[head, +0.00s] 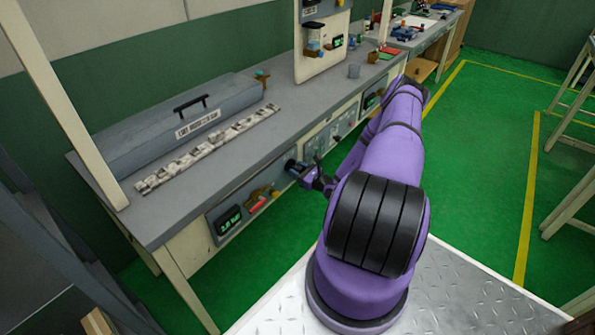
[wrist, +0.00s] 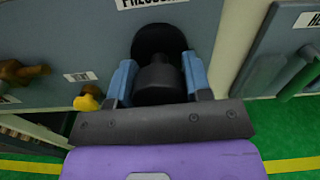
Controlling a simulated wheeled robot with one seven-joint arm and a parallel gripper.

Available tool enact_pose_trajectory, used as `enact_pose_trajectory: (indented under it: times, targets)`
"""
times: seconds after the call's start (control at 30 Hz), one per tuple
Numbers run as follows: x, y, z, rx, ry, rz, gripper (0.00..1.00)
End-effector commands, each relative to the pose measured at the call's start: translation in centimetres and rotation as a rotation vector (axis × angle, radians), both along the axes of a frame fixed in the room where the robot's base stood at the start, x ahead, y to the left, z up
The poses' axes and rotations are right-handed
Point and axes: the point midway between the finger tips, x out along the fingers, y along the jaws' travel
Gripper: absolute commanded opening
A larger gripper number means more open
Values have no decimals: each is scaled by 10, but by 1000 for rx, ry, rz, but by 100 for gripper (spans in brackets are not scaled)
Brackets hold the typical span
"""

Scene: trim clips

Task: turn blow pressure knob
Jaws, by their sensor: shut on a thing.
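The blow pressure knob (wrist: 160,80) is black and round, on the grey front panel under a partly visible label reading "PRESSU…" in the wrist view. My gripper (wrist: 160,88) has blue fingers on the knob's left and right sides and is shut on it. In the head view, my gripper (head: 298,168) meets the bench's front panel right of the green display (head: 229,220). The knob is mostly hidden there by the gripper. Any pointer mark on the knob cannot be made out.
A yellow knob (wrist: 87,103) and brass fittings (wrist: 22,72) sit left of my gripper in the wrist view. Another panel (wrist: 285,50) is at right. The bench top (head: 240,145) holds a grey covered unit (head: 165,125) and a row of clips (head: 205,150).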

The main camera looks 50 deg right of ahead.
Motion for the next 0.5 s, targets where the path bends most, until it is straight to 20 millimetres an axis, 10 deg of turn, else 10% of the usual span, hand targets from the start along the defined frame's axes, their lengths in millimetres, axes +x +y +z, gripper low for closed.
enact_pose_trajectory:
  times: [0.47, 0.5]
  targets:
    - [-1, -1, -1, -15, 1, -1, 22]
    - [-1, -1, -1, -15, 1, -1, 50]
